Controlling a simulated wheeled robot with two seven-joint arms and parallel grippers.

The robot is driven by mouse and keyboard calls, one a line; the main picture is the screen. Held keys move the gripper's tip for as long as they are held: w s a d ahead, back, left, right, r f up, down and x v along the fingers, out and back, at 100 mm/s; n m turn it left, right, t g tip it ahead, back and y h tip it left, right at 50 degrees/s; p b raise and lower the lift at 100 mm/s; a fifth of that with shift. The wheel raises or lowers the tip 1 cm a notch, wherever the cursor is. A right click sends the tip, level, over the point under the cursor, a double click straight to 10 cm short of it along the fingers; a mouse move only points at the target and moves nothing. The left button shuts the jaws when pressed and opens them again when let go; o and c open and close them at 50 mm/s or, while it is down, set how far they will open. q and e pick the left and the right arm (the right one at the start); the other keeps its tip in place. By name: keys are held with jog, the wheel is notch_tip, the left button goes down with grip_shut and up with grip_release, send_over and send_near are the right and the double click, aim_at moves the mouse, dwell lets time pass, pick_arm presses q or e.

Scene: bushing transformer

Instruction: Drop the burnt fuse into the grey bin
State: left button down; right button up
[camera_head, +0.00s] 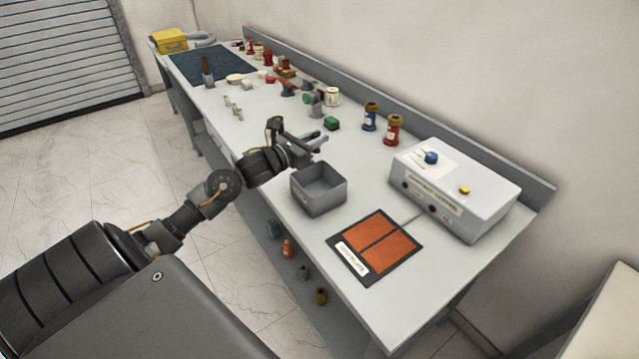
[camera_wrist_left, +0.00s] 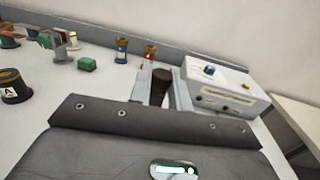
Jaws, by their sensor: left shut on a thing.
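My left gripper (camera_head: 314,141) reaches in from the left, above the bench and just behind the grey bin in the head view. It is shut on a dark brown stubby piece, taken as the burnt fuse (camera_wrist_left: 160,88), which shows between the two grey fingers in the left wrist view. In the head view the held piece is hard to make out. The grey bin (camera_head: 319,205) is an open square box standing on the bench near its front edge; I cannot see its floor clearly. My right gripper is not in view.
A white tester box (camera_head: 455,190) and an orange-and-black mat (camera_head: 375,245) lie to the right of the bin. Red (camera_head: 393,130) and blue (camera_head: 370,117) bushings and a green block (camera_head: 332,123) stand behind. Several small parts crowd the far bench end.

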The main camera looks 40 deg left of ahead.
pick_arm(q)
jog(key=shift+w+a+r, duration=0.15)
jog(key=shift+a+r, duration=0.15)
jog(key=shift+a, duration=0.05)
jog(key=shift+f, duration=0.1)
notch_tip(320, 180, down, 6)
jog(key=b, duration=0.3)
jog(key=c, duration=1.2)
grip_release()
jog(key=shift+c, duration=0.2)
